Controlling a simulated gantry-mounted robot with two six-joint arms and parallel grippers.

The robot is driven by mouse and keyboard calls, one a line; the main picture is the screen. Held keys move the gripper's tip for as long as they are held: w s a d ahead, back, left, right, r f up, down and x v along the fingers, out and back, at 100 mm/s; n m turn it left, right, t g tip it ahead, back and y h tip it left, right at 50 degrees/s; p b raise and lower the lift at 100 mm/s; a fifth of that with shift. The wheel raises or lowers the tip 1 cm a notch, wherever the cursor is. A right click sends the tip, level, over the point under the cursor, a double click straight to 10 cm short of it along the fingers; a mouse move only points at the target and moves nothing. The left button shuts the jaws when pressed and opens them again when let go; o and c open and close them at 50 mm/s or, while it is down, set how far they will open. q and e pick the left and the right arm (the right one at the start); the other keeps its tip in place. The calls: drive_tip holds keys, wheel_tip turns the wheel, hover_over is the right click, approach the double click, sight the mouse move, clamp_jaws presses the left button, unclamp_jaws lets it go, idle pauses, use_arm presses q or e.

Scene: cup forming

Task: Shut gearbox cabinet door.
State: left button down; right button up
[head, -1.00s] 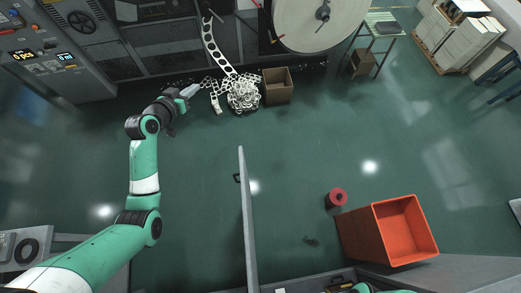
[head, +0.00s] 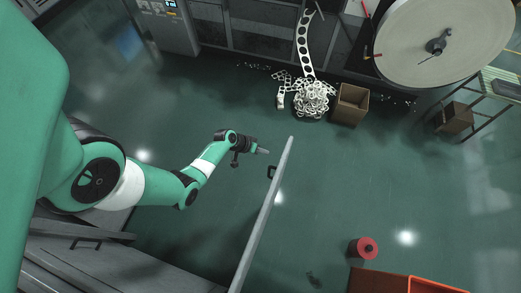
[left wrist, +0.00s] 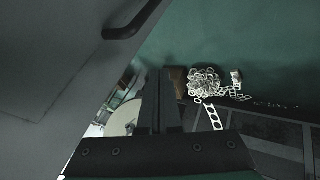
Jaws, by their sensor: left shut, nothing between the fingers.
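The grey cabinet door (head: 262,215) stands open, seen nearly edge-on in the head view. Its dark handle (head: 271,171) is on the left face, near the free end. In the left wrist view the door (left wrist: 55,65) fills the left side, with the handle (left wrist: 130,20) at the top. My left gripper (head: 266,152) is shut and empty, just left of the door's free end and near the handle. Its fingers (left wrist: 160,100) point past the door in the wrist view; contact with the door cannot be told. My right gripper is out of view.
A grey cabinet front (head: 110,270) is at the lower left. White scrap rings (head: 312,98) and a cardboard box (head: 350,104) lie by the machine at the back. A red spool (head: 363,248) and an orange bin (head: 435,285) are at the lower right. Floor beyond the door is clear.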

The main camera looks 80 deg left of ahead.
use_arm(q)
drive_tip(key=w+d+f+b, duration=0.1)
drive_tip(key=w+d+f, duration=0.1)
drive_tip(key=w, duration=0.4)
drive_tip(key=shift+f+b, duration=0.3)
drive_tip(key=shift+f, duration=0.5)
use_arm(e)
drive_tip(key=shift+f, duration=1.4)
use_arm(q)
drive_tip(key=shift+w, duration=0.1)
